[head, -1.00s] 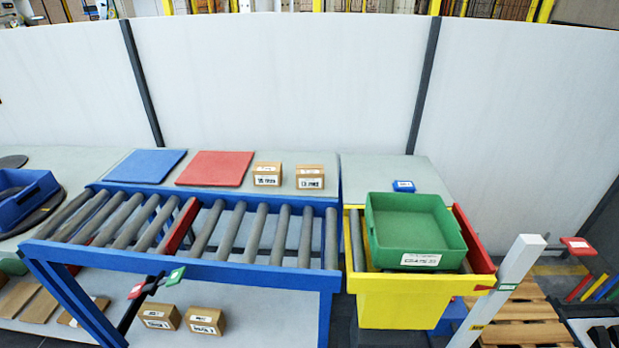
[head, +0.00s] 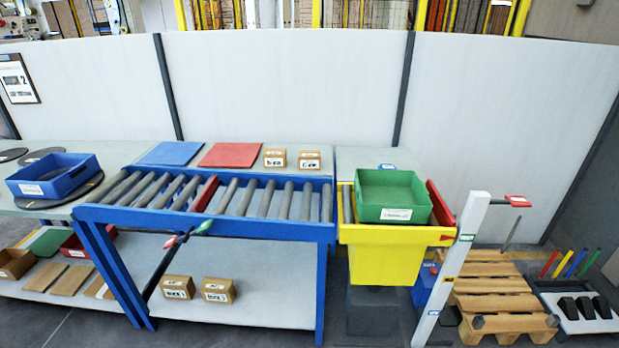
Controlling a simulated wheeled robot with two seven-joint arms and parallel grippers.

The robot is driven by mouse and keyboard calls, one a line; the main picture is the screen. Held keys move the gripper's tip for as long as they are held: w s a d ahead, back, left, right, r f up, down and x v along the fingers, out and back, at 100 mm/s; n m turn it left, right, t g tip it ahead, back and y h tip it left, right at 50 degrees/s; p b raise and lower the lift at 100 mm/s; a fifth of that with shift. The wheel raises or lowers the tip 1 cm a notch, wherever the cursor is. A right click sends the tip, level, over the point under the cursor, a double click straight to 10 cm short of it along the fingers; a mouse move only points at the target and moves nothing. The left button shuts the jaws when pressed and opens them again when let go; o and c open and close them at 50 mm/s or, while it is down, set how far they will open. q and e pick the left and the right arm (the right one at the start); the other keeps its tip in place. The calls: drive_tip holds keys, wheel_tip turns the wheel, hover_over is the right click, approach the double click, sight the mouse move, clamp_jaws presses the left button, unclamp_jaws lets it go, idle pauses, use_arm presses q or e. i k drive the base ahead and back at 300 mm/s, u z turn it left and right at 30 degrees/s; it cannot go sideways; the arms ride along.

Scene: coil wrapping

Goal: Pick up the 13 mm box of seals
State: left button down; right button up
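Two small cardboard boxes with white labels stand on the back shelf behind the roller conveyor, a left one (head: 275,157) and a right one (head: 309,159). Two more cardboard boxes stand on the lower shelf under the conveyor, a left one (head: 178,287) and a right one (head: 217,290). The labels are too blurred to tell which box is the 13 mm seals. Neither of my grippers shows in the head view.
The roller conveyor (head: 250,200) has a blue frame. A green tray (head: 393,193) sits on a yellow stand (head: 385,255) at its right. A white post (head: 452,265) stands in front of a wooden pallet (head: 490,285). A blue tray (head: 60,180) is at left.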

sight(308, 160)
drive_tip(key=z, duration=0.05)
drive_tip(key=k, duration=0.4)
drive_tip(key=u, duration=0.9)
drive_tip(key=i, duration=0.7)
drive_tip(key=u, duration=0.6)
drive_tip(key=i, duration=0.85)
drive_tip(key=z, duration=0.9)
drive_tip(key=i, duration=0.55)
drive_tip(key=z, duration=0.55)
